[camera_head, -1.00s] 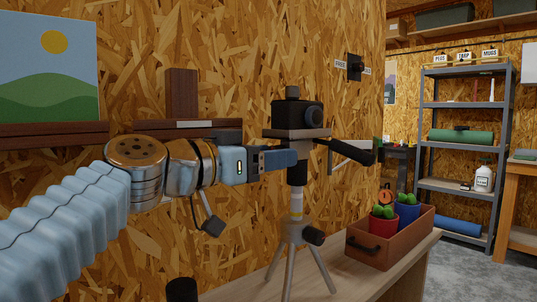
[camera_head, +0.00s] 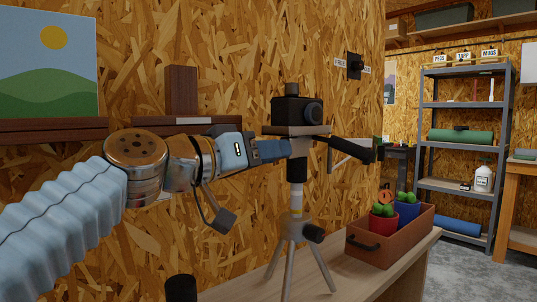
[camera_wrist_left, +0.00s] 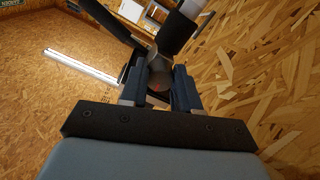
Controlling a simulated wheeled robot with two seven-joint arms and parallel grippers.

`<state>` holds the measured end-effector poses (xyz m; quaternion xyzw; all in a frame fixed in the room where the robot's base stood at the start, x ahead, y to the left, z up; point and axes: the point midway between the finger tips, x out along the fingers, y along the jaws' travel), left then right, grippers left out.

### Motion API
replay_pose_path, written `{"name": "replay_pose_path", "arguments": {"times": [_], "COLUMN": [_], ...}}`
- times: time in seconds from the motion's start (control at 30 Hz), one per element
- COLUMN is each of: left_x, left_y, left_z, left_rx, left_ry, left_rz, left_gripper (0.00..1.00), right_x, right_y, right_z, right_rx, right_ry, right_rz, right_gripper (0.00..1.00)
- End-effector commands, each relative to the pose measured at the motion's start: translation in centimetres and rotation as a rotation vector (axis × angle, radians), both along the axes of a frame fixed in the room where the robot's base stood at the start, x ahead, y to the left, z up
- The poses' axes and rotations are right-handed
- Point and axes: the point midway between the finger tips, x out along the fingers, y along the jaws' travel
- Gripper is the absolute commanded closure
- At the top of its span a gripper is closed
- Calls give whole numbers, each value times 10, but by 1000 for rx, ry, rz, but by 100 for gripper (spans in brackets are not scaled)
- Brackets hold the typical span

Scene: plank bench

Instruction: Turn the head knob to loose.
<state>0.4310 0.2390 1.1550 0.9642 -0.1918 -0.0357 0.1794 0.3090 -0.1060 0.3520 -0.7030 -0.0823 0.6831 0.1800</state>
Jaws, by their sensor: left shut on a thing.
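A tripod (camera_head: 297,205) stands on the bench with a black camera (camera_head: 288,111) on its head plate. My left gripper (camera_head: 287,148) comes in from the left, at the tripod head just below the plate. In the left wrist view, its two fingers (camera_wrist_left: 159,88) are shut on the grey head knob (camera_wrist_left: 157,79), which shows a small red mark. The knob is hidden by the fingers in the head view. A black handle (camera_head: 350,148) sticks out right of the tripod head. My right gripper is not in view.
A brown box (camera_head: 408,246) with potted cacti stands right of the tripod on the bench. The chipboard wall is close behind, with a black switch (camera_head: 355,66) and small labels. A grey shelf rack (camera_head: 425,110) stands farther back.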

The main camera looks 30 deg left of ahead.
Motion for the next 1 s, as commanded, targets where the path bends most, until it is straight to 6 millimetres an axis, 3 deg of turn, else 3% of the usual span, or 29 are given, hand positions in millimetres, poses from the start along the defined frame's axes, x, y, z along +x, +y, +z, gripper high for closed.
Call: {"name": "replay_pose_path", "arguments": {"times": [0.27, 0.3, 0.43, 0.77, 1.0], "left_x": [0, 0, 0, -3, -40], "left_y": [0, 0, 0, 1, 16], "left_z": [0, 0, 0, 0, -2], "left_rx": [-4, -5, -5, -4, -3], "left_ry": [2, 1, 1, 1, -4], "left_rz": [1, 1, 1, 1, 2], "left_gripper": [100, 64, 45, 43, 43], "right_x": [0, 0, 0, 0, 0], "right_y": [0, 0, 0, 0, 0], "right_z": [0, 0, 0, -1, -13], "right_rx": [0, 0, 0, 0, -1], "right_ry": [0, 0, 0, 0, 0], "right_rz": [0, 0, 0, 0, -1], "right_gripper": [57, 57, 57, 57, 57]}}
